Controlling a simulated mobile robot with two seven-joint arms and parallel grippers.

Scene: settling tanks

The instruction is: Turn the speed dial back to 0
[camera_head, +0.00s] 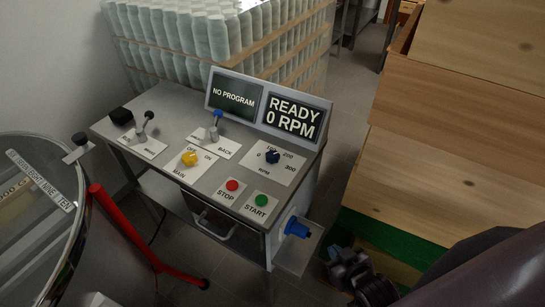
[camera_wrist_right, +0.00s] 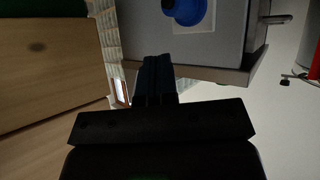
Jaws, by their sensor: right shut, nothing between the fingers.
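The speed dial (camera_head: 272,157) is a small dark blue knob on a white RPM plate (camera_head: 289,171) marked 0, 100, 200 and 300, on the console top in the head view. Its pointer is too small to read. The display (camera_head: 293,117) behind it reads READY, 0 RPM. My right gripper (camera_head: 338,261) is low at the right, beyond the console's right side and well apart from the dial. In the right wrist view its fingers (camera_wrist_right: 153,68) are shut and empty, near the console's edge. My left gripper is out of view.
The console top (camera_head: 218,177) also carries a yellow MAIN switch (camera_head: 190,158), red STOP (camera_head: 232,185) and green START (camera_head: 261,200) buttons, and two levers. A blue knob (camera_head: 297,228) juts from its right side. Wooden crates (camera_head: 440,150) stand close on the right.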

